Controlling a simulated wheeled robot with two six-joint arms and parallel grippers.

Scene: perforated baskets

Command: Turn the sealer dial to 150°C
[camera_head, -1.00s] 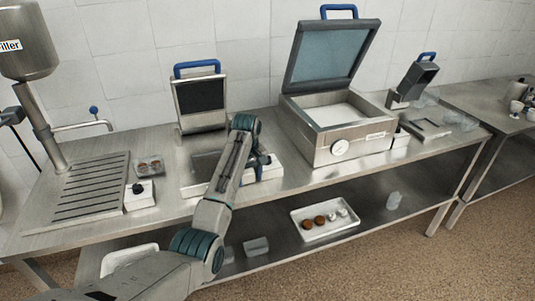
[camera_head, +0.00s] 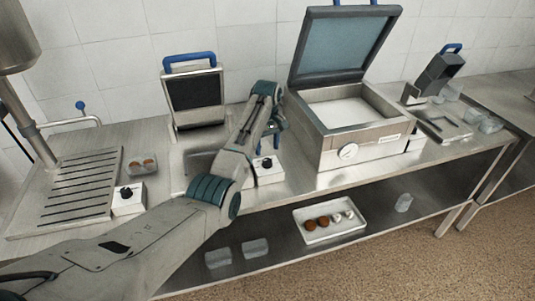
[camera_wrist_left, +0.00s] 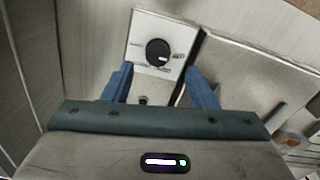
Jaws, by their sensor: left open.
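A white control box (camera_head: 268,172) with a black dial (camera_head: 266,162) stands at the front of the bench, beside the flat metal unit with the blue-handled lid (camera_head: 193,92). In the left wrist view the box (camera_wrist_left: 145,24) shows its round black dial (camera_wrist_left: 157,52) with a white pointer mark. Printed marks sit around the dial, too small to read. My left gripper (camera_head: 274,122) is over the box area. In the left wrist view its blue fingers (camera_wrist_left: 162,80) are open and empty, with the dial between and beyond them. I cannot tell whether they touch it. My right gripper is not in view.
Another white box with a black knob (camera_head: 127,193) is at the left by a slotted tray (camera_head: 75,190). A white tray (camera_head: 330,236) sits on the lower shelf.

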